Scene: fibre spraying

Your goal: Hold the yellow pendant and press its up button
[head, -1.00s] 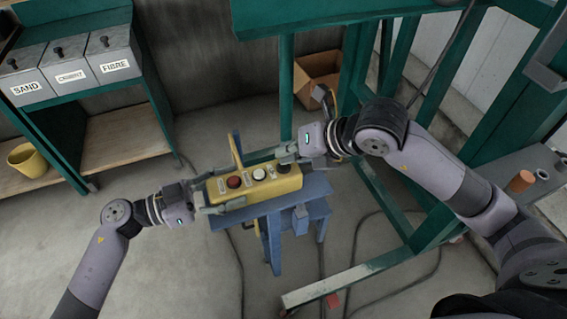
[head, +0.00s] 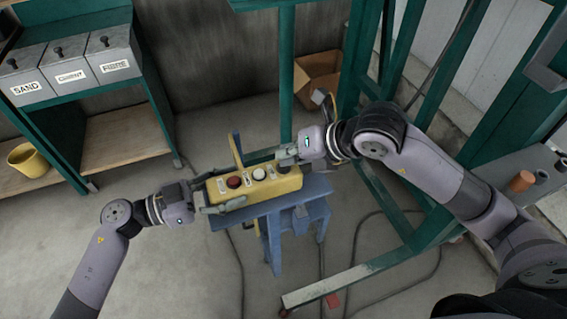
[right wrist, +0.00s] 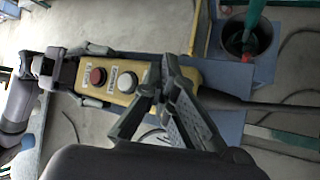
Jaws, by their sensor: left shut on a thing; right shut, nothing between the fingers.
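The yellow pendant (head: 247,187) lies lengthwise above the blue stand (head: 309,188) in the head view. It carries a red button (head: 234,182), a white button (head: 259,173) and a dark button (head: 284,166) at its right end. My left gripper (head: 207,198) is shut on the pendant's left end. My right gripper (head: 287,157) is shut and empty over the right end. In the right wrist view, its fingertips (right wrist: 163,76) hide the third button. The red button (right wrist: 97,76) and white button (right wrist: 127,82) show clear there. Whether the fingertips touch the pendant cannot be told.
A green frame (head: 400,185) stands close on the right, with cables on the floor. Bins marked sand, cement and fibre (head: 75,73) stand at the left, above a yellow bucket (head: 28,160). A cardboard box (head: 317,76) sits behind. Floor at lower left is clear.

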